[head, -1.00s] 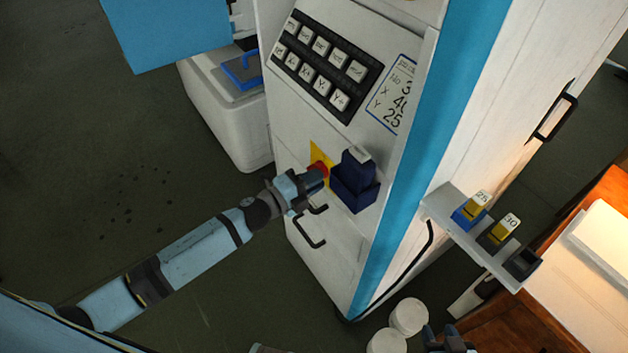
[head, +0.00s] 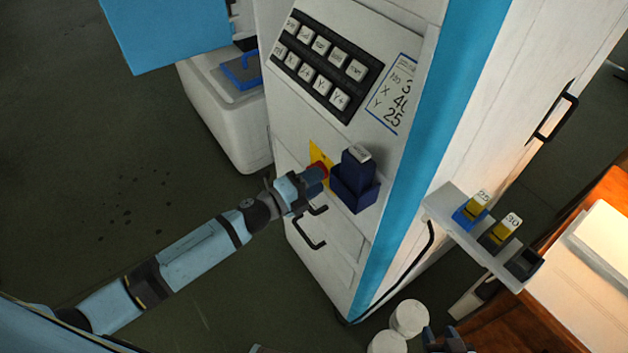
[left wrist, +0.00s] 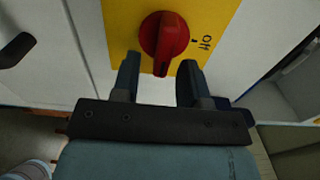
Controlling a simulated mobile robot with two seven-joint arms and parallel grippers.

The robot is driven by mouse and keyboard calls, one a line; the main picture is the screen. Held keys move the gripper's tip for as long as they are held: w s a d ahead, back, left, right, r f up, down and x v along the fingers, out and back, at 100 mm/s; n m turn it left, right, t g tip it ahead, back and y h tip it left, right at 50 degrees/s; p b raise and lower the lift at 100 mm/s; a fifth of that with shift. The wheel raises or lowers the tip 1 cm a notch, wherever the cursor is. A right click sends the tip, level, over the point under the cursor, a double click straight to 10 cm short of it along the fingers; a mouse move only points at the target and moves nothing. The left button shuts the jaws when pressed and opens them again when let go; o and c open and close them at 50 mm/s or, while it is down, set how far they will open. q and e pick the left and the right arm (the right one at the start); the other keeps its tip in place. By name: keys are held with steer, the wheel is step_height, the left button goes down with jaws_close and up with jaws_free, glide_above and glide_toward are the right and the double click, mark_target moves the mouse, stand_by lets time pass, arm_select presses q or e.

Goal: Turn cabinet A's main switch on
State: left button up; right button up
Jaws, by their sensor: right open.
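The main switch is a red rotary knob (left wrist: 165,38) on a yellow plate (left wrist: 122,25). In the left wrist view its grip bar runs roughly up and down, leaning a little, and the word "Off" with a small mark stands to its right. In the head view the knob (head: 319,168) is partly hidden by my left gripper (head: 318,179). My left gripper (left wrist: 160,78) is open, its fingertips spread at either side of the knob's lower end; I cannot tell whether they touch it. My right gripper (head: 447,338) is open at the bottom edge of the head view, well away from the switch.
A dark blue block in a holder (head: 355,180) sits right beside the switch. A black handle (head: 308,232) is just below. Above is a key panel (head: 322,65). A shelf with labelled blocks (head: 490,240) juts out at right. White drums (head: 408,318) stand below.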

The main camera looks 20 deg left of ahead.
arm_select(q)
steer(key=b+v, duration=0.2)
steer(key=v, duration=1.1)
steer(key=shift+s+a, duration=0.25)
steer(key=shift+s, duration=0.05)
